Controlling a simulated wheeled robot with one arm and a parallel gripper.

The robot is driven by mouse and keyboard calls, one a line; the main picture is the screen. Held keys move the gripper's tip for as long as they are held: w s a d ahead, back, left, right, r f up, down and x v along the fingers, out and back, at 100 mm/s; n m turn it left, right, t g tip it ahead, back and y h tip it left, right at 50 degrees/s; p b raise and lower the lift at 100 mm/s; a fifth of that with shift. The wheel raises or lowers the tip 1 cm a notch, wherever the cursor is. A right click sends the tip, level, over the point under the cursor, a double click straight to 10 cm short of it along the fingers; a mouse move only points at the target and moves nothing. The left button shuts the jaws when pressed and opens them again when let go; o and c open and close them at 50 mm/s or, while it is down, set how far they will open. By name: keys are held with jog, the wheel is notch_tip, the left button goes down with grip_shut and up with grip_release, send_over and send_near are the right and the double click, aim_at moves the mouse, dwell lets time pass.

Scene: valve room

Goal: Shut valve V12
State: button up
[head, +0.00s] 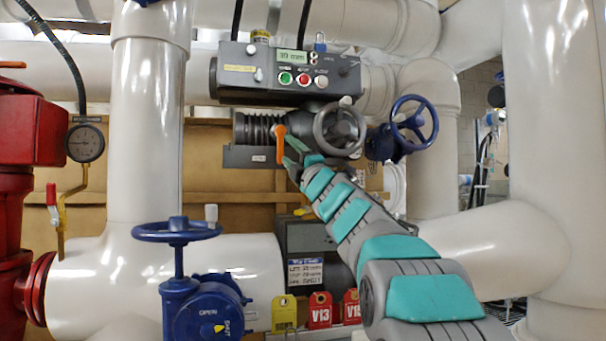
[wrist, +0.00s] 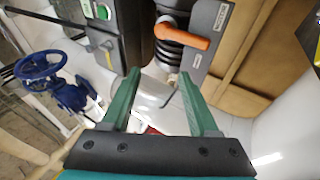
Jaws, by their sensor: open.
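My gripper (head: 291,152) is open and empty, its green fingers reaching toward an orange lever (head: 279,142) on a dark grey machine in the head view. In the wrist view the gripper (wrist: 160,75) shows both fingers apart, with the orange lever (wrist: 183,36) just beyond the tips and not between them. A red tag reads V13 (head: 319,310). Another red tag (head: 351,306) is partly hidden by my arm, so its number is not fully legible. A yellow tag (head: 284,313) hangs to the left. I cannot tell which valve is V12.
A grey handwheel (head: 340,130) and a blue handwheel (head: 413,122) sit right of the lever. A control box (head: 289,72) with buttons is above. A blue valve (head: 177,231) stands lower left. A pressure gauge (head: 84,143) and large white pipes (head: 146,130) crowd the left.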

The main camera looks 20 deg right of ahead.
jog(key=shift+w+d+f+m+g+h, duration=0.15)
jog(key=shift+d+f+m+h, duration=0.35)
jog(key=shift+f+m+h, duration=0.4)
jog(key=shift+s+d+f+m+g+h, duration=0.1)
jog(key=shift+d+f+m+h, duration=0.45)
jog(key=shift+f+m+h, duration=0.3)
jog(key=shift+w+d+f+m+g+h, duration=0.15)
jog(key=shift+d+f+m+h, duration=0.35)
jog(key=shift+f+m+h, duration=0.4)
jog(key=shift+r, duration=0.25)
